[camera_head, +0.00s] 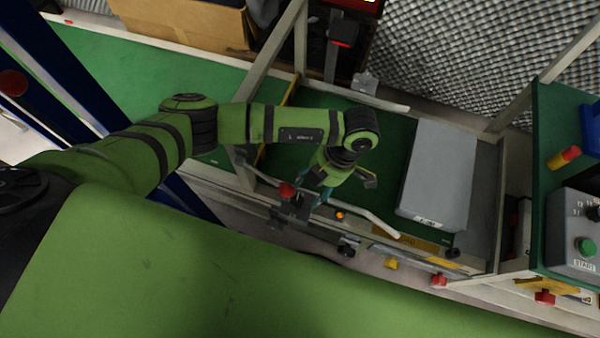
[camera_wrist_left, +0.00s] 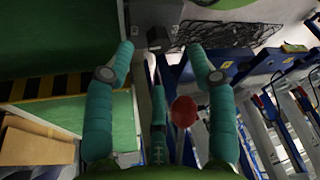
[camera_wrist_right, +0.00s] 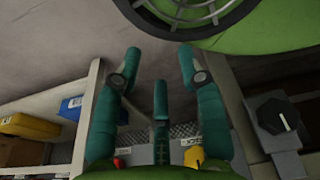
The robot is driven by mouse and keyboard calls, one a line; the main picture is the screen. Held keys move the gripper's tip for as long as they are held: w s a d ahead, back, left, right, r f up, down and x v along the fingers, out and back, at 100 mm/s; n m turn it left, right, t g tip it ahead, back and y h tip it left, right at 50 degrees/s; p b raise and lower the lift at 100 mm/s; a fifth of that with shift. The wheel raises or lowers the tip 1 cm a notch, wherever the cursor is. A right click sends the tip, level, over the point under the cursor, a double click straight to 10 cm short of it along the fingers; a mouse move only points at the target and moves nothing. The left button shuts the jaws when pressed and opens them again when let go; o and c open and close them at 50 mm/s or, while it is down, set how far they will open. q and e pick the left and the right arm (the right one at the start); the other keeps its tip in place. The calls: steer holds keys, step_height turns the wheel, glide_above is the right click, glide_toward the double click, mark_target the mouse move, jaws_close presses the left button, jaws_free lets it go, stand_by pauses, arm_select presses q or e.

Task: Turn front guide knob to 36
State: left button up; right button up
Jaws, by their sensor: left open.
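My left gripper (camera_head: 322,190) hangs over the front rail of the green conveyor (camera_head: 385,150), fingers pointing down. In the left wrist view its teal fingers (camera_wrist_left: 162,50) are spread and empty. A red knob (camera_head: 286,190) sits on the front rail just left of these fingers. A red round knob also shows in the left wrist view (camera_wrist_left: 183,111), beyond the fingers. A black knob (camera_head: 347,246) is lower on the front side. I cannot tell which is the front guide knob, and no 36 is readable. My right gripper (camera_wrist_right: 160,52) is open and empty, outside the head view.
A grey box (camera_head: 438,175) lies on the conveyor right of my left gripper. A control box (camera_head: 578,235) with a green button stands at the far right. A cardboard box (camera_head: 190,22) is at the back. A black knob (camera_wrist_right: 275,116) shows beside my right gripper.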

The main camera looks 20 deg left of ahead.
mark_target(298, 200)
arm_select(q)
steer(key=shift+s+a+f+y, duration=0.1)
steer(key=shift+a+f+y, duration=0.2)
steer(key=shift+a+f, duration=0.25)
steer(key=x, duration=0.5)
steer(key=shift+s+a+f, duration=0.1)
steer(key=shift+f, duration=0.3)
steer(key=c, duration=1.1)
